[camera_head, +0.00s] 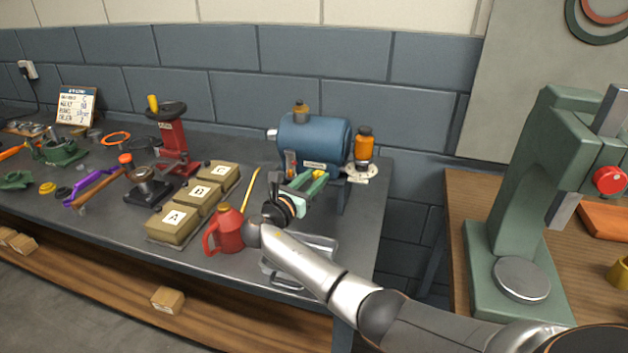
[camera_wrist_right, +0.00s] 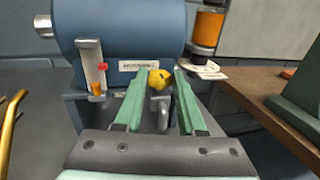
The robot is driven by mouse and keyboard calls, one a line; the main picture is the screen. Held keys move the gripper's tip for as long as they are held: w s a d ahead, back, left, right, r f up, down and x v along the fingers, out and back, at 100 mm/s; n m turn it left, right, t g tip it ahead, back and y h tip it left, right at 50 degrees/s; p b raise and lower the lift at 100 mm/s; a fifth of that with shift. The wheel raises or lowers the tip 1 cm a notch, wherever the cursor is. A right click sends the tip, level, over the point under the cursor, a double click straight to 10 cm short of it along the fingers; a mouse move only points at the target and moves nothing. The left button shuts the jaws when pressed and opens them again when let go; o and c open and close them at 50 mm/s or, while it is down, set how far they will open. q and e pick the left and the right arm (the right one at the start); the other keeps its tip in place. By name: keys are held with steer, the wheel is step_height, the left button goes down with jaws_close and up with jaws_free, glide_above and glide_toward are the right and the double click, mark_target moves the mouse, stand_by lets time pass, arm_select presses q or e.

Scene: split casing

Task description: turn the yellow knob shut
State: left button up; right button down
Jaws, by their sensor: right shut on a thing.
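The yellow knob (camera_wrist_right: 159,79) sits low on the front of the blue cylindrical casing (camera_wrist_right: 125,32), just under its label plate. My right gripper (camera_wrist_right: 162,74) has its green fingers on both sides of the knob and is shut on it. In the head view my right gripper (camera_head: 314,178) reaches up to the front of the blue casing (camera_head: 312,140), and its fingers hide most of the knob. A grey hooked spout (camera_wrist_right: 163,112) hangs below the knob, between the fingers. My left gripper is not in view.
A red jug (camera_head: 228,232) and lettered boxes (camera_head: 200,195) stand left of my right arm. A metal tray (camera_head: 318,243) lies beneath it. An amber jar (camera_head: 364,145) is right of the casing. A green press (camera_head: 530,180) stands on the right bench.

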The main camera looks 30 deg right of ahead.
steer(key=shift+r, duration=0.1)
steer(key=c, duration=0.5)
jaws_free()
steer(key=v, duration=1.2)
steer(key=shift+a, duration=0.2)
